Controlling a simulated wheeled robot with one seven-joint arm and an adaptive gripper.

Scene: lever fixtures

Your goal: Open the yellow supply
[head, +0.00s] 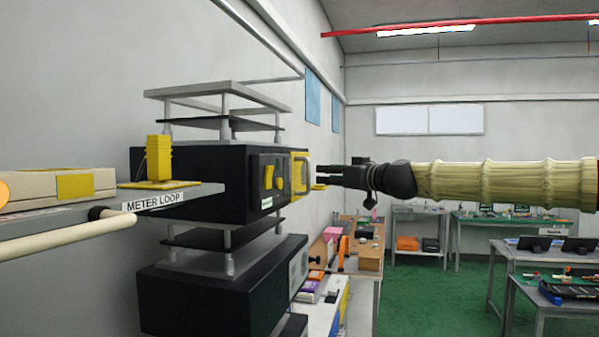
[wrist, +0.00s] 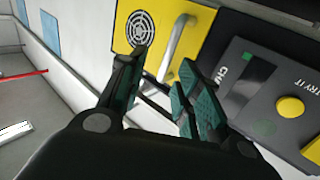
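The yellow supply (head: 298,173) is a yellow panel with a pale bar handle, on the right end of a black box on the shelf rack. In the wrist view the yellow panel (wrist: 139,25) shows a round black-and-white grille and the handle (wrist: 177,48) beside it. My gripper (head: 338,177) reaches in from the right, close to the panel front.
A dark panel (wrist: 240,100) with a yellow round button (wrist: 290,107) and a green square adjoins the yellow panel. A shelf labelled METER LOOP (head: 152,201) carries a yellow block (head: 158,158). Workbenches (head: 530,222) stand at the back right over green floor (head: 430,300).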

